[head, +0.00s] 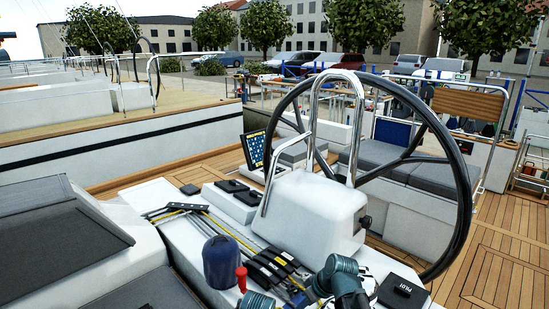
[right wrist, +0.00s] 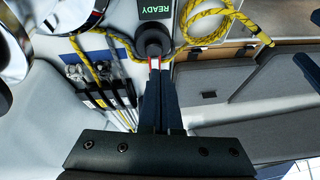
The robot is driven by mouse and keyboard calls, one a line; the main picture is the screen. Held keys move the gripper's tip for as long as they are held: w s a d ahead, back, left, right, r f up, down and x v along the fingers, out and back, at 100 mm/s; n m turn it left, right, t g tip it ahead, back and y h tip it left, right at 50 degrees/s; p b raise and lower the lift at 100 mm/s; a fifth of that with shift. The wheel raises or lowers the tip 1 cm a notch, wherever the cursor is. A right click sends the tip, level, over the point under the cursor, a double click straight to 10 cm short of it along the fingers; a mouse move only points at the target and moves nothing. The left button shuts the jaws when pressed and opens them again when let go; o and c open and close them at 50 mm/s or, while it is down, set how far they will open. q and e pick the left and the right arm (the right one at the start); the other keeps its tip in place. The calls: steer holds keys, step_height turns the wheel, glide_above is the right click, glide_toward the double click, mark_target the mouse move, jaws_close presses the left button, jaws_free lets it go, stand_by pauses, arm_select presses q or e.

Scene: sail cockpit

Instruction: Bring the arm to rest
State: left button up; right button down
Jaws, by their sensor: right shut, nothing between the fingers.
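My right gripper (right wrist: 154,65) shows in the right wrist view, its two dark fingers together and nothing held between them. The fingertips are just below a round black knob (right wrist: 153,40) in that picture. I cannot tell whether they touch it. A dark green label reading "READY" (right wrist: 155,9) is above the knob. In the head view part of my right arm (head: 341,274) shows at the bottom middle, low over the white cockpit console. Its fingers are not visible there. My left gripper is not in view.
A large black steering wheel (head: 465,195) and steel rail (head: 314,130) stand by the white pedestal (head: 310,205). A blue covered drum (head: 221,262), a red handle (head: 241,279), ropes and black clutches (head: 270,266) are close left. A black "PILOT" box (head: 403,293) lies right. Yellow rope (right wrist: 215,35) loops nearby.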

steer(key=s+a+f+m+g+h+b, duration=0.1)
steer(key=s+f+m+h, duration=0.1)
steer(key=s, duration=0.6)
steer(key=s+a+f+m+g+h+b, duration=0.1)
steer(key=s+f+g+h, duration=0.1)
steer(key=s, duration=0.7)
steer(key=shift+f+m+h, duration=0.3)
steer(key=shift+m+h, duration=0.1)
steer(key=shift+h, duration=0.5)
